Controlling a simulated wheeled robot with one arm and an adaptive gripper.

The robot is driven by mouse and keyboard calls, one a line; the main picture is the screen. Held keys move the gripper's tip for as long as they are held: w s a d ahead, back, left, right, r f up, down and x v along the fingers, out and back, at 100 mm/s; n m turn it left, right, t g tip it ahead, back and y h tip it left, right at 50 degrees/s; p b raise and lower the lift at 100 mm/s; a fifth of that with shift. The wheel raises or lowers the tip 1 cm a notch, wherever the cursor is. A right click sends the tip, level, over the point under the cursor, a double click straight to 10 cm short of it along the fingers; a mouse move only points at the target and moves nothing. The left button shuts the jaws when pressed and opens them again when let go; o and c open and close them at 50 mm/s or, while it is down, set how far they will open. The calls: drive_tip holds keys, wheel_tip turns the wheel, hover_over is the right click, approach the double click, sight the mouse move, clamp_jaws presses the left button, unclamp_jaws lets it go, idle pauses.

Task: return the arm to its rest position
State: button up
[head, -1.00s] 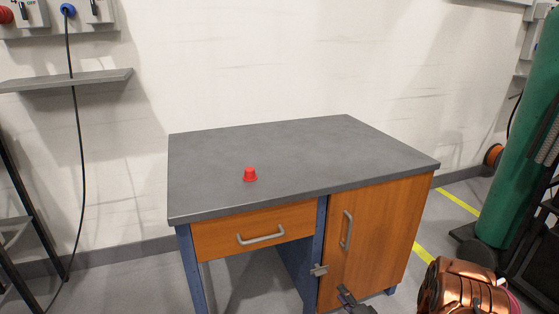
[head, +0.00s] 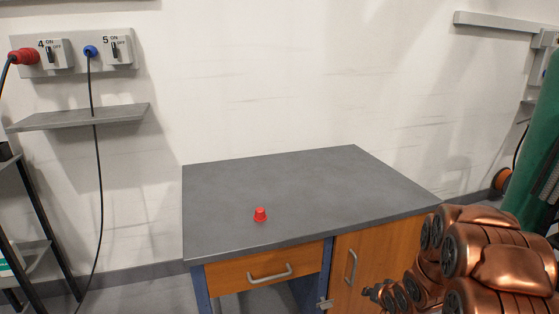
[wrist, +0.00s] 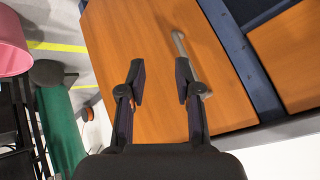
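My gripper (wrist: 160,85) shows in the wrist view with its two dark fingers apart and nothing between them. Behind the fingers is the orange wooden cabinet door (wrist: 225,100) with its grey handle (wrist: 180,45). I cannot tell any contact between the fingers and the door or handle. In the head view my copper-coloured arm is folded at the lower right, and the gripper is not clearly seen there.
A desk with a grey top (head: 310,185) stands by the wall, with a small red cup-shaped piece (head: 260,214) on it. Its drawer (head: 250,272) and cabinet door (head: 372,262) look shut. A green cylinder (head: 530,190) stands at right; a wall shelf (head: 80,117) is at left.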

drive_tip(key=s+r+n+g+h+p, duration=0.1)
drive_tip(key=s+r+p, duration=0.1)
drive_tip(key=s+r, duration=0.3)
drive_tip(key=s+r+g+h+p, duration=0.1)
drive_tip(key=s+r+g+p, duration=0.15)
drive_tip(key=r, duration=0.55)
drive_tip(key=s+a+r+n+g+p, duration=0.1)
drive_tip(key=s+a+r+g+p, duration=0.1)
drive_tip(key=s+r, duration=0.6)
drive_tip(key=s+a+r+n+g+y+p, duration=0.1)
drive_tip(key=s+a+r+p, duration=0.3)
drive_tip(key=s, duration=1.1)
drive_tip(key=s+a+r+n+g+p, duration=0.2)
drive_tip(key=s+r+p, duration=0.4)
drive_tip(key=s+r, duration=0.5)
wheel_tip(320, 180, up, 2)
drive_tip(key=shift+s+a+r+n+g, duration=0.15)
drive_tip(key=shift+a+n+g, duration=0.15)
drive_tip(key=shift+a+g, duration=0.7)
drive_tip(key=shift+a, duration=0.1)
